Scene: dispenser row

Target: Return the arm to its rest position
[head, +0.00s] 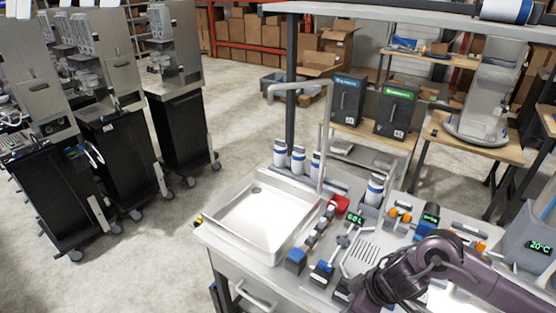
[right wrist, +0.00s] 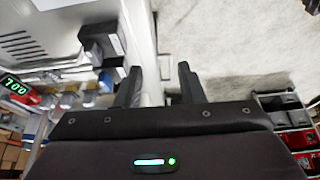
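My right arm, dark purple, comes in from the lower right of the head view (head: 445,270) and reaches over the front right part of the counter. Its gripper cannot be made out clearly there. In the right wrist view my right gripper (right wrist: 158,82) shows two dark fingers standing apart, with nothing held between them. The white counter side and pale floor show beyond the fingers. My left gripper is in neither view.
The counter holds a white sink (head: 262,222), a tall faucet (head: 325,125), a red block (head: 340,203), small dispensers and a grey unit reading 20°C (head: 530,228). Black carts (head: 180,130) stand at left. Red bins (right wrist: 300,140) show at right in the wrist view.

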